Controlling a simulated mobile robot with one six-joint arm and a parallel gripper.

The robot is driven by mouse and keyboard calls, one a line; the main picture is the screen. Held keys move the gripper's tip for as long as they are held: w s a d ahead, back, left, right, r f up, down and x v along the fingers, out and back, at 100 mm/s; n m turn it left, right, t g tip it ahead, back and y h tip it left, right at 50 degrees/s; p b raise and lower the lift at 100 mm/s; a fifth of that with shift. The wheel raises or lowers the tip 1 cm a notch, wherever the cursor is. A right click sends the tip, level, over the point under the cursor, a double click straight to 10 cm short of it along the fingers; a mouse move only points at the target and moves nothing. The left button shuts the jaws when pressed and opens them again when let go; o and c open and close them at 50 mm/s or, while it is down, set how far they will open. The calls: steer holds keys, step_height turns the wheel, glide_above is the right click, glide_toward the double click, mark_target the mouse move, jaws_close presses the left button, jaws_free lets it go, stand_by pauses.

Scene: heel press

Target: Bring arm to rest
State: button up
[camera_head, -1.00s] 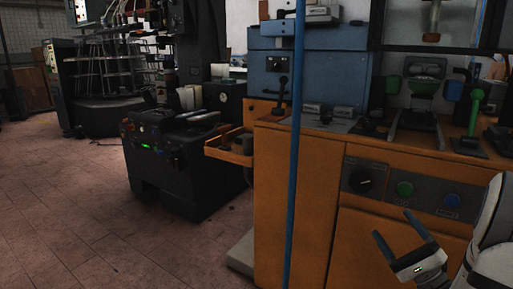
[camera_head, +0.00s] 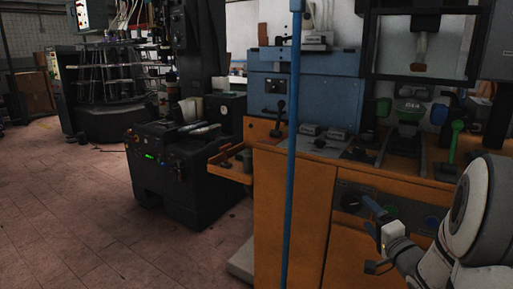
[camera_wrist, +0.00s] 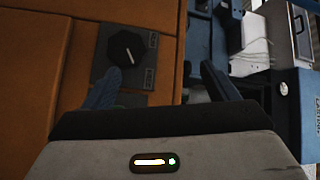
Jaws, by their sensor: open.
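My gripper (camera_head: 370,237) is in front of the orange press cabinet (camera_head: 345,260) at the lower right of the head view. Its two fingers are apart and nothing shows between them. My white and grey arm reaches in from the right edge. In the wrist view my gripper (camera_wrist: 160,87) also shows open and empty. There the black rotary knob (camera_wrist: 127,47) on its dark panel lies just beyond the left fingertip; I cannot tell whether they touch. The knob also shows in the head view (camera_head: 348,200), left of the gripper. The gripper partly hides the control panel.
A blue upright pole (camera_head: 291,150) stands before the cabinet. An orange tray (camera_head: 229,168) juts from its left side. A black machine (camera_head: 185,175) stands further left. Green-topped levers (camera_head: 453,140) rise from the worktop. The floor at left is clear.

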steer(key=s+a+r+n+g+h+p, duration=0.2)
steer(key=r+g+h+p, duration=0.15)
steer(key=r+p, duration=0.35)
steer(key=s+a+r+n+g+h+p, duration=0.2)
steer(key=s+r+g+h+p, duration=0.15)
steer(key=r+p, duration=0.4)
steer(key=s+a+r+n+g+y+p, duration=0.1)
steer(key=s+a+r+n+g+p, duration=0.1)
steer(key=s, duration=0.4)
steer(key=s+a+r+n+g+y+p, duration=0.1)
steer(key=s+a+r+n+g+p, duration=0.2)
steer(key=s+a+r+g+p, duration=0.1)
steer(key=s+a+r+n+g+p, duration=0.3)
steer(key=s+a+p, duration=0.2)
steer(key=s+p, duration=0.2)
steer(key=s, duration=0.2)
steer(key=shift+s+r+y, duration=0.35)
steer(key=shift+r+y, duration=0.05)
